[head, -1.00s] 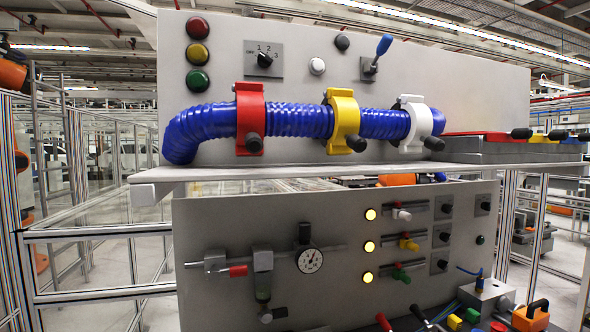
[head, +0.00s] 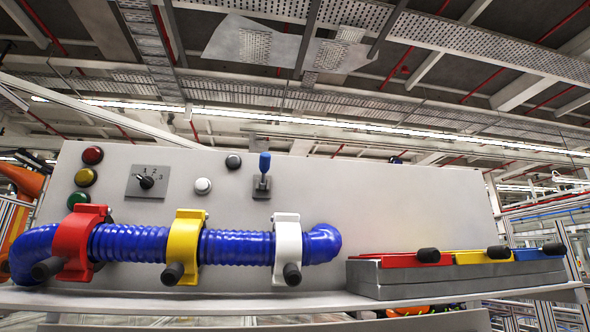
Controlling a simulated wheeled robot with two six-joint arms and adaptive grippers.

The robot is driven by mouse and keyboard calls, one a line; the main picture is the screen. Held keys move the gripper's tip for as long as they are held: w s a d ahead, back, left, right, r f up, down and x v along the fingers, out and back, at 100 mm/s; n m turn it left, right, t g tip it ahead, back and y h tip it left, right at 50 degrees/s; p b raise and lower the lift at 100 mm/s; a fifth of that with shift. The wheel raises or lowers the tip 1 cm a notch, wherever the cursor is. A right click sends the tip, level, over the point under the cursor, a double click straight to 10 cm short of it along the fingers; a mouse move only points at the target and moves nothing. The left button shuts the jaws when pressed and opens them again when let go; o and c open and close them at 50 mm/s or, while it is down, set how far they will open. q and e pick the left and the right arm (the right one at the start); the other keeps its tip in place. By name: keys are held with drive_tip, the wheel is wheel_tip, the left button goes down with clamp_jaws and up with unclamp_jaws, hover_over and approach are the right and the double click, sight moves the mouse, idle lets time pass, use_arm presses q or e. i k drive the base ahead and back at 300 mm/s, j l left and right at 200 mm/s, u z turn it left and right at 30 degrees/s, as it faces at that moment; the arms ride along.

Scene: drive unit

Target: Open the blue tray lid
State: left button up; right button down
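The blue tray lid (head: 538,253) is at the right end of a grey tray box (head: 450,278) on the shelf. It sits to the right of the yellow lid (head: 480,257) and the red lid (head: 398,260). All the lids look shut. A black knob (head: 553,248) stands at the blue lid. Neither of my grippers shows in the head view.
A blue corrugated hose (head: 130,243) runs along the panel, held by red (head: 78,243), yellow (head: 187,238) and white (head: 288,245) clamps with black handles. A shelf (head: 200,299) runs below. The panel bears buttons, a rotary switch (head: 147,181) and a blue-tipped lever (head: 263,175).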

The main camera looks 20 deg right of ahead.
sight(553, 250)
drive_tip(key=l+u, duration=0.2)
drive_tip(key=l, duration=0.4)
drive_tip(key=k+l+u, duration=0.2)
drive_tip(key=l, duration=0.35)
drive_tip(key=k+l+u, duration=0.2)
drive_tip(key=l, duration=0.4)
drive_tip(key=k+l+u, duration=0.2)
drive_tip(key=l, duration=0.35)
drive_tip(key=k+l+u, duration=0.2)
drive_tip(key=l, duration=0.3)
drive_tip(key=k+l+u, duration=0.15)
drive_tip(key=l, duration=0.35)
drive_tip(key=k+l+u, duration=0.2)
drive_tip(key=l, duration=0.25)
drive_tip(key=k+l+u, duration=0.2)
drive_tip(key=k+l, duration=0.2)
